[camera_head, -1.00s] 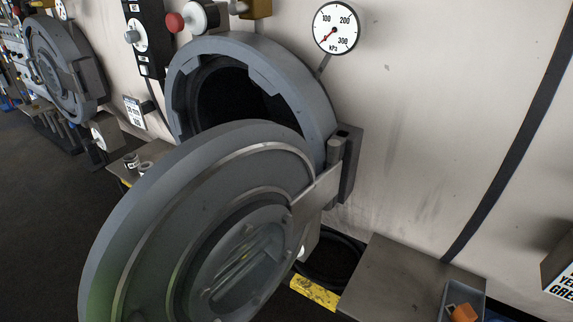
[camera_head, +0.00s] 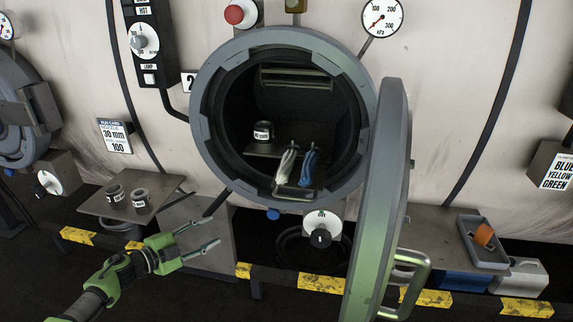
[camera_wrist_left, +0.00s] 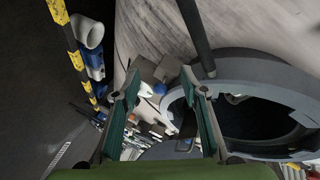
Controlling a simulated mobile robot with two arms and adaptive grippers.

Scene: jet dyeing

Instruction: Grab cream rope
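The cream rope (camera_head: 286,166) hangs over the front of a shelf inside the open round port (camera_head: 209,131), beside a blue rope (camera_head: 308,166). My left gripper (camera_head: 215,231) is below and left of the port, apart from the rope. Its two fingers are spread with nothing between them. In the left wrist view the fingers (camera_wrist_left: 160,75) are also apart and empty, and the port rim (camera_wrist_left: 250,63) shows at the right. I cannot make out the cream rope there. My right gripper is not in view.
The round door (camera_head: 377,205) stands swung open right of the port. Two similar pots stand on a side shelf (camera_head: 95,205) at left. A grey tray (camera_head: 470,253) holds an orange object at right.

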